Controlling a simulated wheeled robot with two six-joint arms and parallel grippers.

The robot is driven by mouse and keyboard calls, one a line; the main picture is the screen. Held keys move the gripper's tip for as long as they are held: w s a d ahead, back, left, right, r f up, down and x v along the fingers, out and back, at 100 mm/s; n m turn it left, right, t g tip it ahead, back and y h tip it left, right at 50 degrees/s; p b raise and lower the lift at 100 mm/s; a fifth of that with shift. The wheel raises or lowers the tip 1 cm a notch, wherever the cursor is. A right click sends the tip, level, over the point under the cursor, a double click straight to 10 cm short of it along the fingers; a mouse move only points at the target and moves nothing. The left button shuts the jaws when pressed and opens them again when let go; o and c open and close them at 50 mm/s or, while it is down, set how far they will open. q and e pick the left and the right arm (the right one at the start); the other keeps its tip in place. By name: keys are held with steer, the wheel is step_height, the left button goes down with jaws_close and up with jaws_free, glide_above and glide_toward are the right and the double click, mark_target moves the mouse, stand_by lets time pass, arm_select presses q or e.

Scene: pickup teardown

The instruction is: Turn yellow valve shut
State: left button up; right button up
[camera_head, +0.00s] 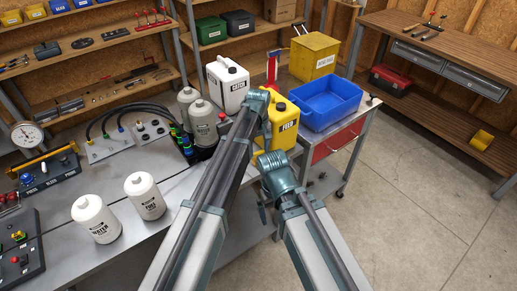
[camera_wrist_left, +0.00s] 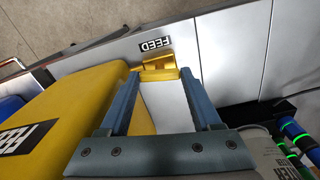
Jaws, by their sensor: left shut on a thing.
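The yellow valve handle (camera_wrist_left: 157,64) shows in the left wrist view, beside a black-and-white FEED label on a grey metal surface. My left gripper (camera_wrist_left: 160,75) has its two fingertips on either side of the handle and is shut on it. The handle's exact turn angle is hard to tell. In the head view the valve and my left fingertips are hidden behind my left arm. My right arm shows in the head view, but its gripper is not clearly visible.
A yellow FEED canister (camera_head: 281,127) stands close by; in the left wrist view it fills the left side (camera_wrist_left: 85,100). White bottles (camera_head: 145,196) and grey bottles (camera_head: 203,122) stand on the bench. Open floor lies right.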

arm_select(q)
steer(key=m, duration=0.4)
steer(key=shift+m, duration=0.3)
steer(key=m, duration=0.3)
steer(key=shift+m, duration=0.4)
steer(key=m, duration=0.4)
steer(key=shift+m, duration=1.7)
steer(key=o, duration=1.1)
